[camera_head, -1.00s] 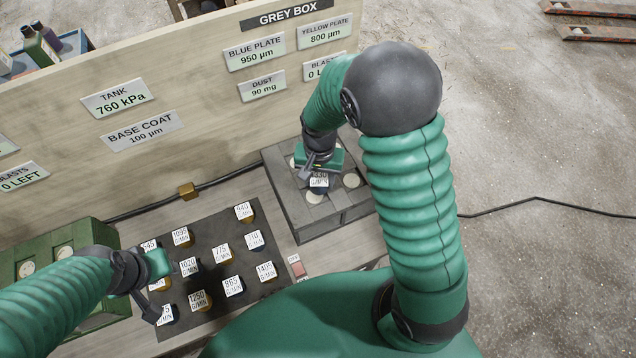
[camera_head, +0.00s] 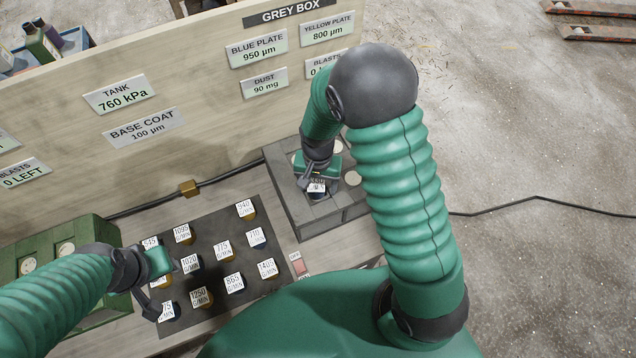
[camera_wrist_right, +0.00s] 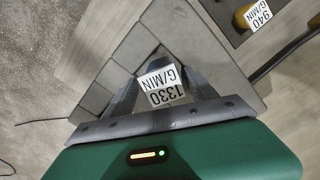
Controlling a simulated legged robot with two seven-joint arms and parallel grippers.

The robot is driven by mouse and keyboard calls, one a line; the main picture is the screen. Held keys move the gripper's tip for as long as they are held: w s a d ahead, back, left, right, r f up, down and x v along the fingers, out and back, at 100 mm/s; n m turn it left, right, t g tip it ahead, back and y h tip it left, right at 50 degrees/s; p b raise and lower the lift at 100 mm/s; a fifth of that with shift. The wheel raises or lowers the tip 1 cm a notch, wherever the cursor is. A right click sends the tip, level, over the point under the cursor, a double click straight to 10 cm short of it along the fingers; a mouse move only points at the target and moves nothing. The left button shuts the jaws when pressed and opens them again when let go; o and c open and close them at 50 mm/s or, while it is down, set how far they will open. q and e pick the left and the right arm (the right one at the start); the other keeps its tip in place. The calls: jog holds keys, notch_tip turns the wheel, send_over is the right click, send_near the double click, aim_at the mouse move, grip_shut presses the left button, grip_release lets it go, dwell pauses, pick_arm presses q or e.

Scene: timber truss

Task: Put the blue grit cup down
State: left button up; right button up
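The blue grit cup (camera_head: 317,194), with a white label on top, is at my right gripper (camera_head: 318,178), over the near part of the grey box (camera_head: 307,225). In the right wrist view the label (camera_wrist_right: 161,84) reads 1330 G/MIN, and the two fingers of my right gripper (camera_wrist_right: 160,92) close in on the cup from both sides. The label hides most of the cup, so I cannot tell whether its base touches the box. My left gripper (camera_head: 162,286) hangs over the left side of the dark cup board, its fingers apart, with nothing seen held.
The dark board (camera_head: 215,255) carries several labelled cups in rows. A green box (camera_head: 40,243) with round pale spots stands at the left. A red switch (camera_head: 299,266) sits between board and grey box. A pale sign wall (camera_head: 190,80) rises behind; a black cable runs along it.

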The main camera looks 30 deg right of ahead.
aim_at(317, 183)
jog(key=shift+a, duration=0.45)
jog(key=shift+a+r, duration=0.1)
jog(key=shift+r, duration=0.15)
notch_tip(317, 183, up, 12)
jog(key=s+n+t, duration=0.2)
jog(key=s+n, duration=0.5)
jog(key=s, duration=0.1)
jog(key=shift+a+t+p, duration=0.3)
jog(key=shift+a+p, duration=0.05)
jog(key=shift+p, duration=0.1)
jog(key=shift+s, duration=0.1)
